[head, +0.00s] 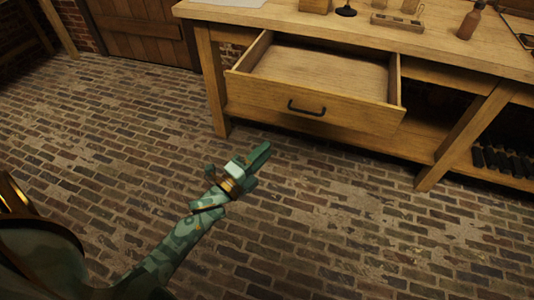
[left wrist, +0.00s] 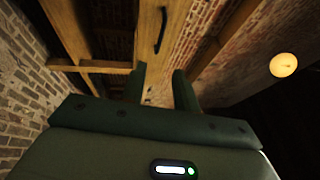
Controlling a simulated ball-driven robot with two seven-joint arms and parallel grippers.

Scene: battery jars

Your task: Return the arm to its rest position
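My left arm (head: 170,255) reaches in from the lower left in the head view. Its left gripper (head: 258,160) is in the air over the brick floor, in front of the workbench and apart from the drawer. In the left wrist view the two fingers of the left gripper (left wrist: 162,88) stand apart with nothing between them, so it is open and empty. My right gripper is not in view.
A wooden workbench (head: 290,28) has its drawer (head: 330,112) pulled out, with no contents visible. Its black handle (head: 307,108) faces my arm. A bottle (head: 469,22) and a small tray (head: 397,22) stand on top. The brick floor (head: 110,130) is clear.

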